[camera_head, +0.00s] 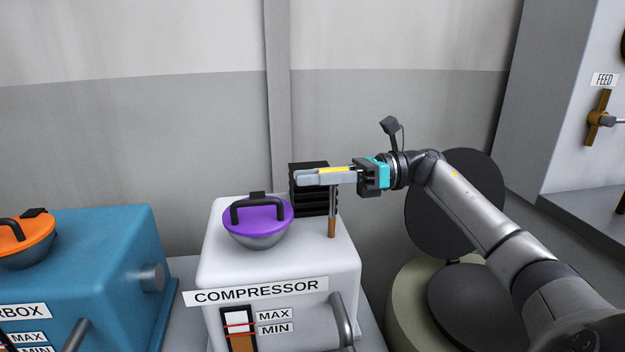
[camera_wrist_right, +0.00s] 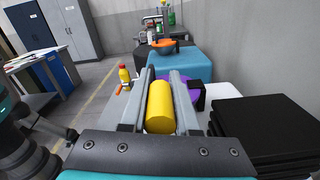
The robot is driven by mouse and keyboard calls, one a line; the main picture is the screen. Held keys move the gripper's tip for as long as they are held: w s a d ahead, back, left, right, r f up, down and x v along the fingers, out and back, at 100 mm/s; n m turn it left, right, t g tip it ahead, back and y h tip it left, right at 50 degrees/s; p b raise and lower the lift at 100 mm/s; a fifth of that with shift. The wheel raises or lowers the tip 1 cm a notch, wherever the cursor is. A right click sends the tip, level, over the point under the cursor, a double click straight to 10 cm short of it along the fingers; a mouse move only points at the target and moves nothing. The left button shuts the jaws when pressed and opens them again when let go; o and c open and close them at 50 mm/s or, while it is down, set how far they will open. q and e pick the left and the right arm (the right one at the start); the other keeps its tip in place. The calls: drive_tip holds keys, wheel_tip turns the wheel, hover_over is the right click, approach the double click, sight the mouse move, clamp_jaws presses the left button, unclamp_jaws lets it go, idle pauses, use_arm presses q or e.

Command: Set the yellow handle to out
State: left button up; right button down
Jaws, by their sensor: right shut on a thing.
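The yellow handle (camera_head: 338,170) is a short cylinder lying sideways between the fingers of my right gripper (camera_head: 306,177). In the right wrist view the handle (camera_wrist_right: 159,108) sits between both grey fingers, which are shut on it. A thin grey rod (camera_head: 332,203) with a brown lower end hangs upright below the handle, over the top of the white compressor (camera_head: 285,262). I cannot tell whether the rod's tip touches the compressor or is in a hole.
A purple-lidded bowl-shaped cap (camera_head: 257,218) stands on the compressor, left of the rod. A black finned block (camera_head: 308,168) is behind it. A blue box (camera_head: 110,250) with an orange cap (camera_head: 28,243) stands at left. A brown feed valve (camera_head: 600,118) is far right.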

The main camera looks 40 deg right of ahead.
drive_tip(key=shift+d+r, duration=0.1)
drive_tip(key=shift+r, duration=0.25)
drive_tip(key=c, duration=1)
unclamp_jaws()
drive_tip(key=o, duration=0.3)
drive_tip(key=shift+f, duration=0.15)
drive_tip(key=shift+o, duration=0.2)
use_arm(q)
drive_tip(key=shift+w+d+r, duration=0.1)
drive_tip(key=shift+w, duration=0.2)
use_arm(e)
drive_tip(key=v, duration=1.5)
use_arm(q)
drive_tip(key=shift+s, duration=0.1)
